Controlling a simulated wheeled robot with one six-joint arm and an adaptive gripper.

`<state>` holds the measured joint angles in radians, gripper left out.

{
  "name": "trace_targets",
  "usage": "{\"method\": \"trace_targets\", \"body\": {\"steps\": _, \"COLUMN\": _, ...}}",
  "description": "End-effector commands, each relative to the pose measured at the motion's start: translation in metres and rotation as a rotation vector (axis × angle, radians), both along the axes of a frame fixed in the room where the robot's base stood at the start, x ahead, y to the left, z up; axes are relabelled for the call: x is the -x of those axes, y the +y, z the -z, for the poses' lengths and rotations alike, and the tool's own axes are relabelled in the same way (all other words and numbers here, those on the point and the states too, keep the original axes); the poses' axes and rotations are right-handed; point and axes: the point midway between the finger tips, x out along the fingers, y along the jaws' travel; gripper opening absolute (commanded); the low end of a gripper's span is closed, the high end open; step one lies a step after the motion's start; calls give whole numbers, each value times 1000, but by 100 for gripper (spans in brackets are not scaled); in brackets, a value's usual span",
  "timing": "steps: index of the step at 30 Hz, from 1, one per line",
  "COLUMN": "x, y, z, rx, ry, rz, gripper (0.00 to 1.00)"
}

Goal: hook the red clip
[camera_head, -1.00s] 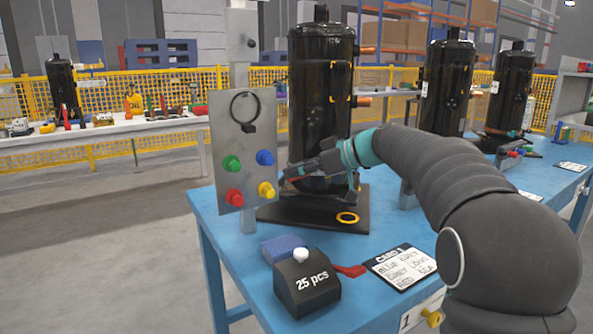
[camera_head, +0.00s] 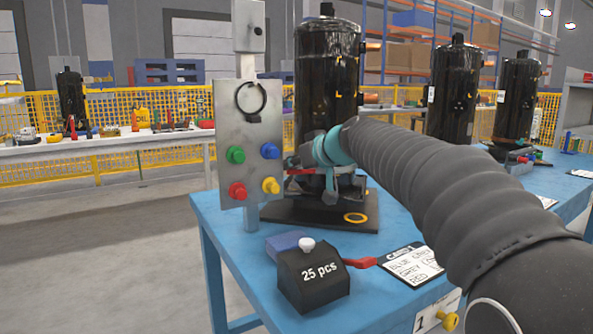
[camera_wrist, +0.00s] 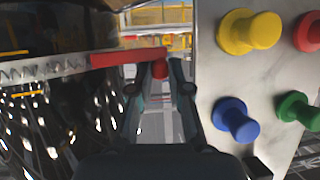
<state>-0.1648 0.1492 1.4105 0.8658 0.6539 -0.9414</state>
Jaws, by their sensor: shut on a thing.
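My gripper (camera_head: 298,182) is beside the lower part of the black compressor (camera_head: 326,95), just right of the grey panel with coloured pegs (camera_head: 225,120). In the wrist view my gripper (camera_wrist: 160,88) is shut on the red clip (camera_wrist: 130,57). The clip is a flat red bar lying across the fingertips, with a short red stub between them. A pale toothed strip (camera_wrist: 45,69) runs left from the bar across the dark compressor. In the head view the clip is a small red streak (camera_head: 301,171), mostly hidden. The pegs are right of my fingers in the wrist view, apart from them.
The panel carries green (camera_head: 236,155), blue (camera_head: 270,151), red (camera_head: 238,190) and yellow (camera_head: 271,186) pegs and a black ring (camera_head: 251,101). A black 25 pcs box (camera_head: 313,280) and a card (camera_head: 411,264) are on the blue table (camera_head: 222,222). A yellow ring (camera_head: 356,218) lies on the black base.

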Motion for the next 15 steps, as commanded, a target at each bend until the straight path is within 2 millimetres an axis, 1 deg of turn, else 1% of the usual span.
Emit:
{"method": "trace_targets", "body": {"steps": 1, "x": 0, "y": 2, "z": -3, "rx": 2, "ry": 1, "rz": 29, "gripper": 0}}
{"method": "trace_targets", "body": {"steps": 6, "x": -6, "y": 3, "z": -4, "rx": 2, "ry": 4, "rz": 123, "gripper": 0}}
{"method": "trace_targets", "body": {"steps": 15, "x": -10, "y": 4, "z": -3, "rx": -1, "ry": -3, "rz": 199, "gripper": 0}}
